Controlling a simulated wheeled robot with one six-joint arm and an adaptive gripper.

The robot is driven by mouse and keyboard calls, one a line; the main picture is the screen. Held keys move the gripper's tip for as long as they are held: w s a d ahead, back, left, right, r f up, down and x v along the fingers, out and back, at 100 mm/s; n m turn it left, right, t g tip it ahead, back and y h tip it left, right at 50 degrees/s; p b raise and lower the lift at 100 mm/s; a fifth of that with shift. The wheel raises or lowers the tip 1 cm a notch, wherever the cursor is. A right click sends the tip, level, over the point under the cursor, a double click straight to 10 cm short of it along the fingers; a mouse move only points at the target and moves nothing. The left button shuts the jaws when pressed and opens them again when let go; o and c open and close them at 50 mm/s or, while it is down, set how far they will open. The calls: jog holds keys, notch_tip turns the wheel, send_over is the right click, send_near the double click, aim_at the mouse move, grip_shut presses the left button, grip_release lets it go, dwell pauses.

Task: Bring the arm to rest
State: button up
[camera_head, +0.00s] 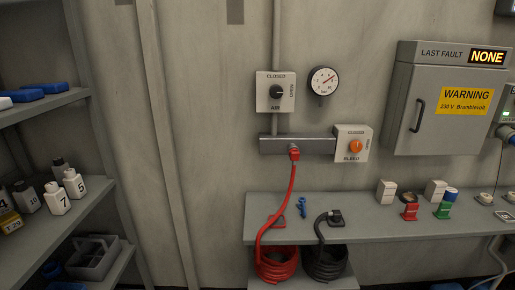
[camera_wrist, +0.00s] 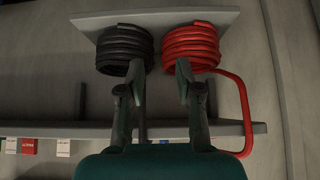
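My gripper (camera_wrist: 160,72) shows in the wrist view, its two fingers spread apart with nothing between them. The wrist picture is upside down relative to the head view. The fingertips overlap the near edges of the black hose coil (camera_wrist: 124,48) and the red hose coil (camera_wrist: 190,46) in the picture; I cannot tell whether they touch. My arm and gripper do not show in the head view.
A grey shelf (camera_head: 400,229) runs along the wall, with a red coil (camera_head: 277,266) and a black coil (camera_head: 325,263) below it. The red hose (camera_head: 284,210) rises to a manifold (camera_head: 310,146). A bottle rack (camera_head: 92,205) stands left. A cabinet (camera_head: 440,132) hangs right.

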jog(key=s+f+t, duration=0.2)
jog(key=s+f, duration=0.1)
jog(key=s, duration=1)
jog(key=s+f+t, duration=0.1)
jog(key=s+f, duration=0.2)
jog(key=s, duration=1.1)
jog(key=s+r+t, duration=0.4)
jog(key=s+r, duration=1.4)
jog(key=s, duration=0.4)
jog(key=shift+r, duration=0.25)
